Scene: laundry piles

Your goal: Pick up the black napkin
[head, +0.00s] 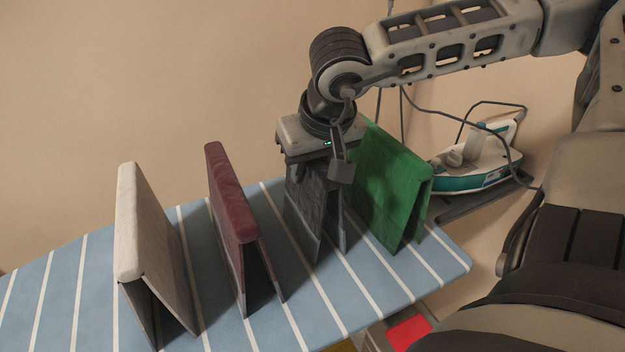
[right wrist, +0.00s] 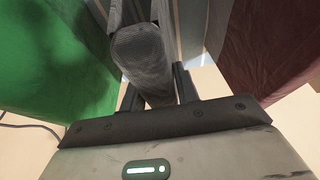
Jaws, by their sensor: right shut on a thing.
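The black napkin (head: 309,212) looks dark grey and stands folded like a tent on the blue striped ironing board (head: 370,286), between the dark red and green napkins. My right gripper (head: 318,168) is directly above it and shut on its top fold. In the right wrist view the black napkin's rounded fold (right wrist: 148,60) lies between the two fingers (right wrist: 158,92). Its lower edges appear to rest on or very near the board; I cannot tell which. My left gripper is not in view.
A green napkin (head: 392,185) stands close on the right, a dark red one (head: 235,215) on the left, and a white one (head: 150,250) further left. An iron (head: 478,160) with a cord sits behind the board's right end. Striped board between the napkins is bare.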

